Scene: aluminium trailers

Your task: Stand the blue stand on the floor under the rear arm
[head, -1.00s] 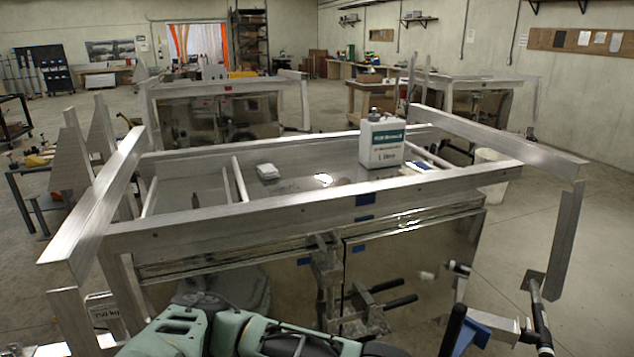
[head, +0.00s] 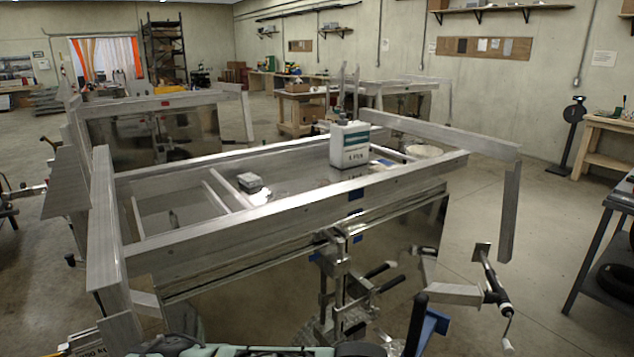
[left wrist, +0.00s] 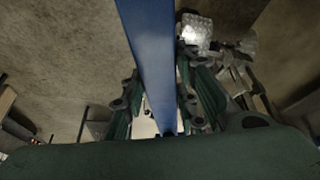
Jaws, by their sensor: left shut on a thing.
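The blue stand (left wrist: 150,45) runs as a long blue bar down the middle of the left wrist view. My left gripper (left wrist: 158,90) is shut on it, with one dark green finger on each side. In the head view only a small blue part of the stand (head: 434,322) shows at the bottom, and the rest is out of frame or hidden. An aluminium trailer (head: 300,215) fills the middle of the head view. A short metal arm (head: 455,294) with a crank sticks out near its right end, above the floor. I cannot tell if this is the rear arm. My right gripper is not in view.
A white jug (head: 350,150) stands on the trailer. Clamps with black handles (head: 378,275) project from its near side. A dark table (head: 600,240) stands at the far right. The concrete floor (head: 535,265) between trailer and table looks clear.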

